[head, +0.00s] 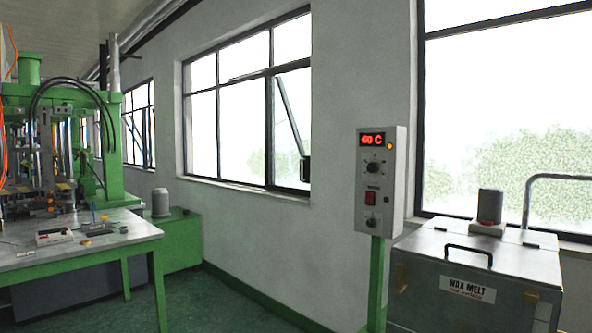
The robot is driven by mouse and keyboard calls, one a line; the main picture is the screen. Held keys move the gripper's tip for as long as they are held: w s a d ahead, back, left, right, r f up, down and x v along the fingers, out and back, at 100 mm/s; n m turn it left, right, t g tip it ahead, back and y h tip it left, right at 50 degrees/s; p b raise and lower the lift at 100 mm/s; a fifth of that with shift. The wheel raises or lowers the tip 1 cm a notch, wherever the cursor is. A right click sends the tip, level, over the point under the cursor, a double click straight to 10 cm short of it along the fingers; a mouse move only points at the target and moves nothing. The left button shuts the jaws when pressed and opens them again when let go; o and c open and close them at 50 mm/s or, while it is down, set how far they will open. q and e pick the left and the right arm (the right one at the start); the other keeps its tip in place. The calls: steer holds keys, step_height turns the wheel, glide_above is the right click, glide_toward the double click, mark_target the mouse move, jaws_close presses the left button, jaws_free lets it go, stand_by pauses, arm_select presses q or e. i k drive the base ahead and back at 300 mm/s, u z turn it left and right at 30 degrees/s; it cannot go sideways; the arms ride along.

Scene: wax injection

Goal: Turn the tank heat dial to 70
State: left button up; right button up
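A grey control box (381,180) stands on a green post right of the picture's middle in the head view. Its red display (372,140) reads 60 C. A round dark dial (373,167) sits below the display, and a second dark knob (371,222) is near the bottom of the box. A red switch (370,198) is between the two knobs. I cannot read any dial markings. The wax melt tank (467,298), with a label and a black lid handle, is to the right of the box. Neither of my grippers is in view.
A green-legged worktable (80,255) with small tools stands at left beside a green press machine (110,140). A grey cylinder (160,203) stands behind it. The green floor (235,305) between the table and the post is clear.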

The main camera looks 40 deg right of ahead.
mark_target(372, 168)
steer(key=z, duration=0.2)
steer(key=i, duration=2)
steer(key=z, duration=1.55)
steer(key=i, duration=0.95)
steer(key=z, duration=0.75)
